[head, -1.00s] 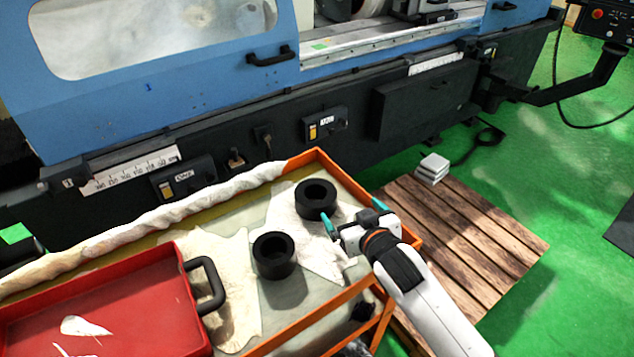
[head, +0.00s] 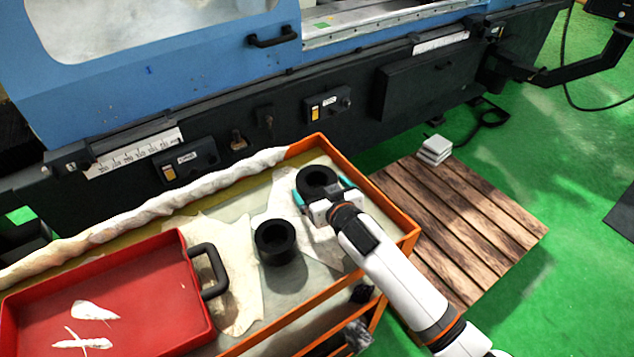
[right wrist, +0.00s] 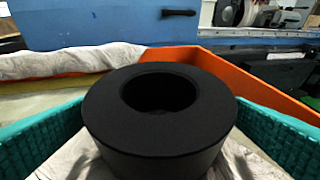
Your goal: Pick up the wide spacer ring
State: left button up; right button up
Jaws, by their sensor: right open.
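Two black rings stand on the cart top in the head view. The wide ring (head: 318,180) is at the back right on a white cloth, and it fills the middle of the right wrist view (right wrist: 160,125). The other ring (head: 275,243) is nearer, and looks narrower. My right gripper (head: 322,190) is open, with its teal fingers on either side of the wide ring. In the right wrist view a finger shows at each side; gaps remain between the fingers and the ring, which is not lifted. My left gripper is not in view.
The orange cart rim (head: 385,205) runs close behind and right of the wide ring. A red tray (head: 110,290) with a black handle (head: 208,270) sits at the left. The blue grinder (head: 180,70) stands behind the cart. A wooden pallet (head: 465,215) lies on the green floor at right.

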aim_at(312, 177)
jog(key=shift+x, duration=1.6)
jog(key=shift+s, duration=0.15)
jog(key=c, duration=1.6)
jog(key=shift+w+a+r, duration=0.1)
jog(key=shift+w+r, duration=0.15)
jog(key=shift+r, duration=0.1)
jog(key=shift+c, duration=0.9)
jog(key=shift+r, duration=0.1)
